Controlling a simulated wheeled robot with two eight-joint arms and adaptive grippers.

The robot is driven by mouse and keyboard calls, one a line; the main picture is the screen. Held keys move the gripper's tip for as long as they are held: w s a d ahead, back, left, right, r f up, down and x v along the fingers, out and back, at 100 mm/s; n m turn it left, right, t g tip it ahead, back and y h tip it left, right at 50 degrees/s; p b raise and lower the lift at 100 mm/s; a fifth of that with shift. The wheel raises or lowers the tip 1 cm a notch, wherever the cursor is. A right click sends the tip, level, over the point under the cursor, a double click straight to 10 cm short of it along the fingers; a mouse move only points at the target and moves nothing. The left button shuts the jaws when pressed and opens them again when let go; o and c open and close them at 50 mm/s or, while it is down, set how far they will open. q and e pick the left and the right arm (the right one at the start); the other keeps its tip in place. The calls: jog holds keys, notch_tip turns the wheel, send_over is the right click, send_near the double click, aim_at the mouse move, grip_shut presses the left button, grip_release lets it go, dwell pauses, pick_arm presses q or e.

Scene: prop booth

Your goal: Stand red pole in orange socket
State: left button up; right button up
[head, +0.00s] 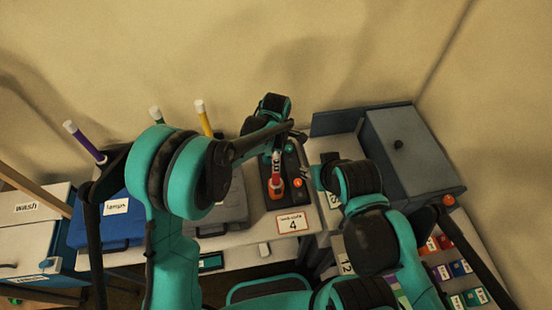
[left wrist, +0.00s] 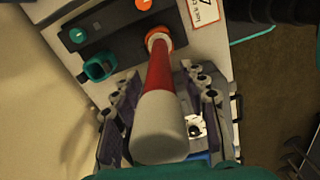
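The red pole (left wrist: 160,85) has a pale cap at its near end. Its far end is at the orange socket (left wrist: 157,38) on a dark panel (left wrist: 115,40), and it looks to stand inside the ring. In the head view the red pole (head: 276,168) rises from the orange socket (head: 275,187). My left gripper (left wrist: 163,110) has its fingers on either side of the pole, with gaps between them and it, so it looks open. In the head view the left wrist partly hides the pole's surroundings.
A teal socket (left wrist: 99,67) is beside the orange one. Purple (head: 84,141) and yellow (head: 203,118) poles stand at the left. A grey cabinet (head: 410,150) stands right of the panel, near my right arm. A card marked 4 (head: 292,223) is in front.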

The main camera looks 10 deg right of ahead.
pick_arm(q)
notch_tip(320, 180, up, 12)
dwell(0.7)
dwell(0.6)
jog(key=s+a+f+m+t+h+b, duration=0.1)
jog(key=s+a+f+m+t+b, duration=0.15)
jog(key=a+b, duration=0.4)
jog(key=s+a+f+m+t+b, duration=0.1)
jog(key=s+a+m+b, duration=0.25)
jog(key=a, duration=0.55)
jog(key=s+a+f+m+t+y+b, duration=0.1)
jog(key=s+a+f+m+t+b, duration=0.2)
jog(key=s+a+f+m+b, duration=0.6)
jog(key=a+f+m, duration=0.1)
jog(key=a+f, duration=0.1)
jog(key=a, duration=0.1)
jog(key=shift+s+a+f+t+b, duration=0.3)
jog(key=shift+a+f+t, duration=0.05)
jog(key=shift+f, duration=0.05)
